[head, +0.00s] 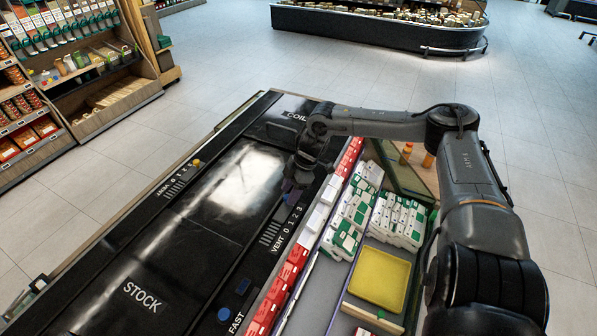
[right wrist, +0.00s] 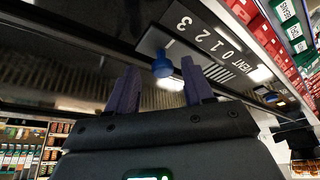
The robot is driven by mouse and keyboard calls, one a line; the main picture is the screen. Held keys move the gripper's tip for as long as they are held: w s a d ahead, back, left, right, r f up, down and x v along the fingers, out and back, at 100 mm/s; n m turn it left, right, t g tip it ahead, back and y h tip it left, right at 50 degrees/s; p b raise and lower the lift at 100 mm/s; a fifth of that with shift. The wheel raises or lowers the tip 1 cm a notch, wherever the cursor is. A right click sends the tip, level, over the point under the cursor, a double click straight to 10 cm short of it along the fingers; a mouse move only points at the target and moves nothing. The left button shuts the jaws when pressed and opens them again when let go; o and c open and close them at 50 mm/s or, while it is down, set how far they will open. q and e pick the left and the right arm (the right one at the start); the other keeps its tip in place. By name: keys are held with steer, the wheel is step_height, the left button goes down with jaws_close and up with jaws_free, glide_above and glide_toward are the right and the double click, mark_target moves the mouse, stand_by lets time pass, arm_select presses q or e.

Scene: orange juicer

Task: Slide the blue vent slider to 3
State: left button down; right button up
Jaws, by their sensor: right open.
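My left gripper is not in view.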

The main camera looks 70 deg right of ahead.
steer(key=p+v, duration=0.7)
steer(key=v, duration=0.3)
steer(key=shift+p, duration=0.35)
steer(key=shift+s+r, duration=0.1)
steer(key=shift+s, duration=0.05)
